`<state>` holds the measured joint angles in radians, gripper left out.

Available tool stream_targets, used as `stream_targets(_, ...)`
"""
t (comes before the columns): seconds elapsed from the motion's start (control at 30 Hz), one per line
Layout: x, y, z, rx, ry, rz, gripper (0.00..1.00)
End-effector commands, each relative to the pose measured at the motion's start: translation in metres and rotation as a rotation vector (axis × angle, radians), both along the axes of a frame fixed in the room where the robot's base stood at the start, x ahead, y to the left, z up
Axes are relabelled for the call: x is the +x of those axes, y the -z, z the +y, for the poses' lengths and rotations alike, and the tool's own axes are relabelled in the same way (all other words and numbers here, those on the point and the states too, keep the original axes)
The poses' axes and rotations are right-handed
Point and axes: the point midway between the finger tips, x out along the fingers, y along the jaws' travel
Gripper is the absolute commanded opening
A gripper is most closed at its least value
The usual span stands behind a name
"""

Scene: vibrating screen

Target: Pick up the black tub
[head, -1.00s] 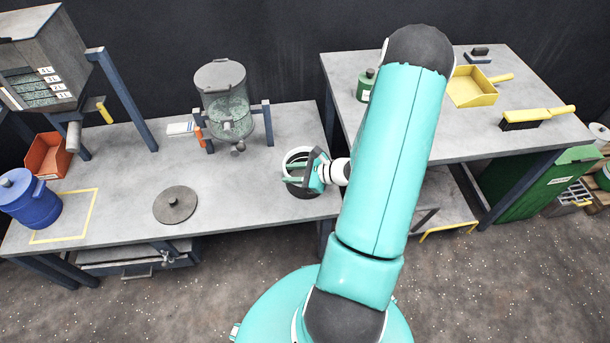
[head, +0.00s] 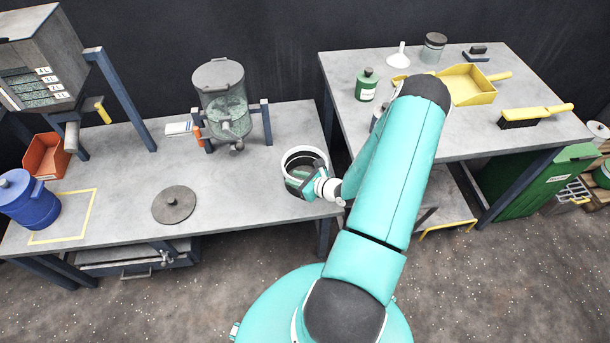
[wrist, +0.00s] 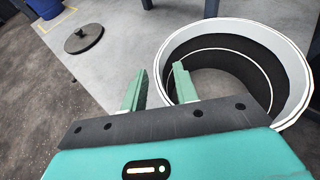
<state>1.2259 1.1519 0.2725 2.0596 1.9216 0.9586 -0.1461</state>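The black tub (head: 291,158), a round open container with a pale rim and dark inside, is on the right end of the left bench. My gripper (head: 297,183) is at its front edge, partly covering it. In the wrist view, the tub (wrist: 291,65) fills the upper right. My gripper (wrist: 157,82) is open there, its two green fingers apart. The right finger overlaps the tub's opening and the left finger is outside the rim, so the near wall appears between them. I cannot tell whether either finger touches it.
A grey lid (head: 174,204) lies flat left of the tub. A blue pot (head: 30,203) stands at the far left. A clear hopper (head: 226,100) stands behind. The right bench (head: 460,135) holds a green bottle (head: 366,86), yellow scoop and brush.

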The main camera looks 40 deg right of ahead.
Motion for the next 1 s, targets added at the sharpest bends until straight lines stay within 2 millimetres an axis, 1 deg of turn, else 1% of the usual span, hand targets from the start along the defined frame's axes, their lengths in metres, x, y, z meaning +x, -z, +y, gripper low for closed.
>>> stream_targets(0.07,0.0036,0.0015,0.0007,0.0,0.0,0.0,0.29)
stream_targets(0.23,0.0033,0.0013,0.0005,0.0,0.001,0.0,0.29)
stream_targets(0.37,0.0032,0.0012,0.0005,0.0,0.0,0.0,0.04)
stream_targets(0.4,0.0031,0.0012,0.0005,0.0,0.0,0.0,0.0)
stream_targets(1.0,0.0023,0.0021,0.0005,0.0,0.0,0.003,0.0)
